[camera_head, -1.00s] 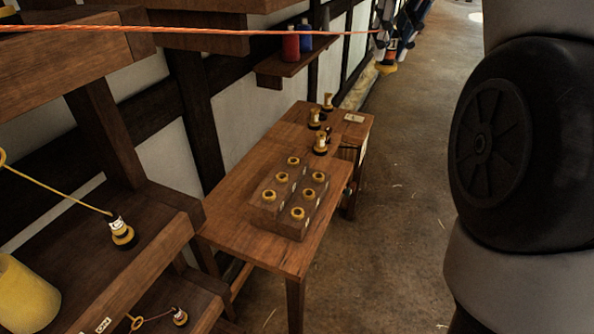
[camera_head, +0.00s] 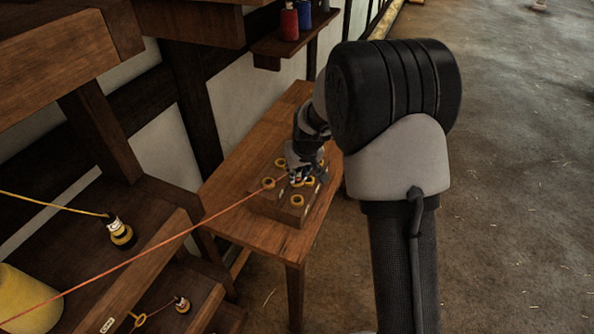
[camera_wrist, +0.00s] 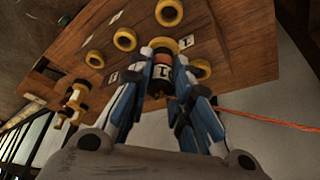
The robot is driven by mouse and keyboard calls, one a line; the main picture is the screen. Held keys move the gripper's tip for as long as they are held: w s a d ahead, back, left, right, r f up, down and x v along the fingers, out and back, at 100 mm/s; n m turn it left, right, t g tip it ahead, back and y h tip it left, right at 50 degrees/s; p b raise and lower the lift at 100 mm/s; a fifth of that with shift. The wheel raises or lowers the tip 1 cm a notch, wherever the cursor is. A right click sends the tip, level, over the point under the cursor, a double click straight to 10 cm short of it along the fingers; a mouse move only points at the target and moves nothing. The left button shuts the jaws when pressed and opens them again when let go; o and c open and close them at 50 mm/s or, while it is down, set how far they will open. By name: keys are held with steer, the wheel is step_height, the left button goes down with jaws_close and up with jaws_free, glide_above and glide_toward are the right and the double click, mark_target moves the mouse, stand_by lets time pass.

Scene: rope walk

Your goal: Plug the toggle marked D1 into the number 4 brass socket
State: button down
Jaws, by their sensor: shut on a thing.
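My gripper (camera_head: 298,174) is over the wooden socket block (camera_head: 285,210) on the bench, which shows several brass rings. In the wrist view my gripper (camera_wrist: 165,88) is shut on a dark toggle (camera_wrist: 161,72) with a white label; I read a 1 on it, the rest is unclear. An orange cord (camera_head: 180,235) runs to it; the cord (camera_wrist: 270,119) also shows in the wrist view. The toggle's far end is at a brass socket (camera_wrist: 161,43); I cannot tell whether it is inside. Other sockets (camera_wrist: 124,39) lie around it. The socket numbers are not readable.
Wooden shelves (camera_head: 150,250) at the left hold a toggle (camera_head: 122,234) on a yellow cord and a yellow spool (camera_head: 25,300). A wall shelf (camera_head: 285,42) with spools is behind. The bench (camera_head: 230,190) is clear left of the block. Floor is open at the right.

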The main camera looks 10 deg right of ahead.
mark_target(298, 184)
steer(key=shift+a+f+b, duration=0.1)
steer(key=shift+f+b, duration=1.85)
steer(key=shift+f, duration=1.25)
steer(key=shift+s, duration=0.15)
steer(key=shift+f+b, duration=0.6)
steer(key=shift+b, duration=0.15)
steer(key=c, duration=1.8)
jaws_free()
steer(key=shift+o, duration=0.2)
steer(key=shift+r, duration=0.1)
steer(key=shift+p+v, duration=2.35)
steer(key=shift+v, duration=2.3)
steer(key=shift+p+v, duration=0.35)
steer(key=shift+v, duration=0.5)
steer(key=shift+s, duration=0.1)
